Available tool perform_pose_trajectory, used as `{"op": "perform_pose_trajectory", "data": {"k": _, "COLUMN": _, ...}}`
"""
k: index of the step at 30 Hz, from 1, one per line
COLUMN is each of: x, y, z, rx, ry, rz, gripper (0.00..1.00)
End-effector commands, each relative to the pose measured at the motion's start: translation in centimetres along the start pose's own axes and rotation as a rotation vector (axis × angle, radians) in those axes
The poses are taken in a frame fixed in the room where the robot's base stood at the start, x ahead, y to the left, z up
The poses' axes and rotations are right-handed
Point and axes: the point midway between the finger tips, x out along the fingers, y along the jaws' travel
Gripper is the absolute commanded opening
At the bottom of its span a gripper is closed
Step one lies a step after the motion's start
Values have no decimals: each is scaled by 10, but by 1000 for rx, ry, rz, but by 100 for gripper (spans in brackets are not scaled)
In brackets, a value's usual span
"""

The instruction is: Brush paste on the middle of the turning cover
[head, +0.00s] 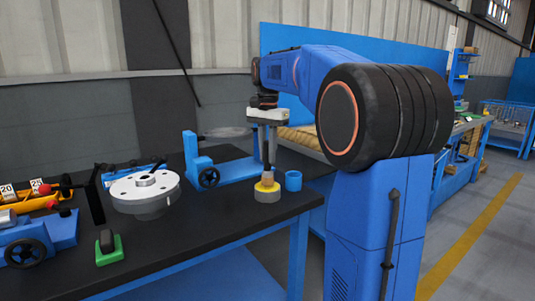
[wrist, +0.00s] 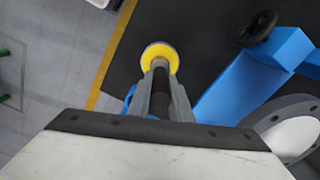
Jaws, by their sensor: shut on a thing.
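My gripper (head: 267,160) points down over the table's right front corner, shut on an upright brush with a dark handle (wrist: 160,85). The brush's lower end meets a small round grey pot with yellow on it (head: 267,195); the bristles are hidden. The pot's yellow top (wrist: 158,49) also shows in the wrist view, around the brush. A thin grey round cover (head: 228,132) sits on a blue stand (head: 194,157) with a black handwheel, left of my gripper. The cover (wrist: 262,122) is partly cut off in the wrist view. I cannot tell whether it turns.
A blue cup (head: 293,181) stands just right of the pot. A pale flanged disc with holes (head: 130,196) is at the table's left middle. A green block (head: 110,252), a blue vise (head: 35,243) and a yellow tray (head: 38,203) are further left. The front middle of the table is bare.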

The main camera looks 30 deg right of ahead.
Motion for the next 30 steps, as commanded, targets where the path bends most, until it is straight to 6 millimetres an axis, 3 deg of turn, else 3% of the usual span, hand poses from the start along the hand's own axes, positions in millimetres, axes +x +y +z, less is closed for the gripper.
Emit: {"op": "perform_pose_trajectory", "data": {"k": 30, "x": 8, "y": 0, "z": 0, "rx": 0, "ry": 0, "rz": 0, "gripper": 0}}
